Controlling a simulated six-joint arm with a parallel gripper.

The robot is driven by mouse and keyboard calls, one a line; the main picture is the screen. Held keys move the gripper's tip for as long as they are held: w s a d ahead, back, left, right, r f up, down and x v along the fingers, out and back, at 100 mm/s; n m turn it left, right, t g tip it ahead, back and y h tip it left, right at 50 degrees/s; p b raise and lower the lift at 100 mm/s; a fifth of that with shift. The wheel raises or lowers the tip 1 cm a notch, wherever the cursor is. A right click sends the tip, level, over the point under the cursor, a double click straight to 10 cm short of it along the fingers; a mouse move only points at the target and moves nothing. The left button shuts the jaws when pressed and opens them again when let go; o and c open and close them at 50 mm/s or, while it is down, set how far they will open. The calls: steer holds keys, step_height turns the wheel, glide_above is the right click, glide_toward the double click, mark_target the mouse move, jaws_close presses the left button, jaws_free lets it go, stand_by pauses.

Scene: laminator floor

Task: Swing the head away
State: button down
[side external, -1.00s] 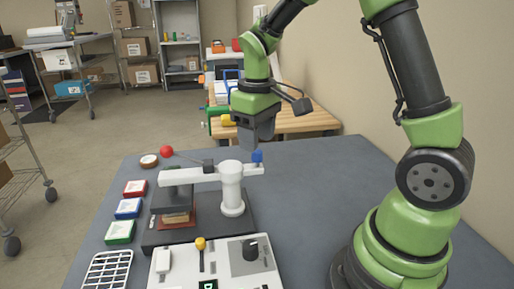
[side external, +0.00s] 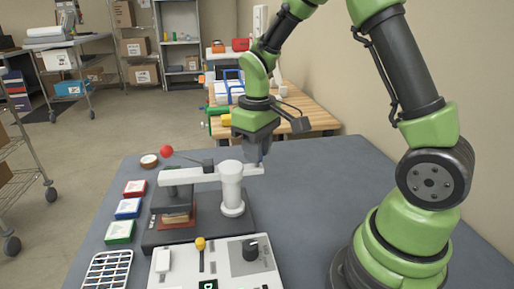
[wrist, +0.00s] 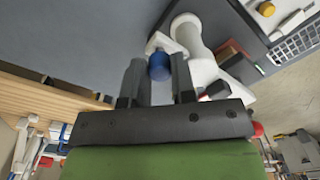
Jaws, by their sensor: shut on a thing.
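The press head is a white swing arm (side external: 192,174) on a white post (side external: 232,192), with a dark plate (side external: 172,191) under its left end. That plate is above a red-brown stack (side external: 176,218) on a dark base. A lever with a red ball (side external: 166,151) points up-left from the arm. A blue knob (wrist: 159,66) stands on the arm's short right end. My gripper (side external: 259,160) points down over that end. In the wrist view its two fingers are on either side of the knob, shut on it. In the side view the fingers mostly hide the knob.
A control panel (side external: 215,262) with a yellow-topped lever and a black dial is in front of the press. Red, blue and green blocks (side external: 128,208) and a white rack (side external: 106,270) lie at left. The grey table (side external: 310,190) is clear right of the post.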

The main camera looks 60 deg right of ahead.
mark_target(211, 167)
steer(key=shift+a+m, duration=0.1)
steer(key=shift+m, duration=0.2)
steer(key=a+m, duration=0.6)
steer(key=m, duration=0.8)
steer(key=shift+s+a, duration=0.3)
steer(key=shift+s, duration=0.1)
steer(key=shift+m, duration=0.3)
steer(key=c, duration=0.9)
jaws_free()
steer(key=shift+c, duration=0.2)
steer(key=shift+r, duration=0.1)
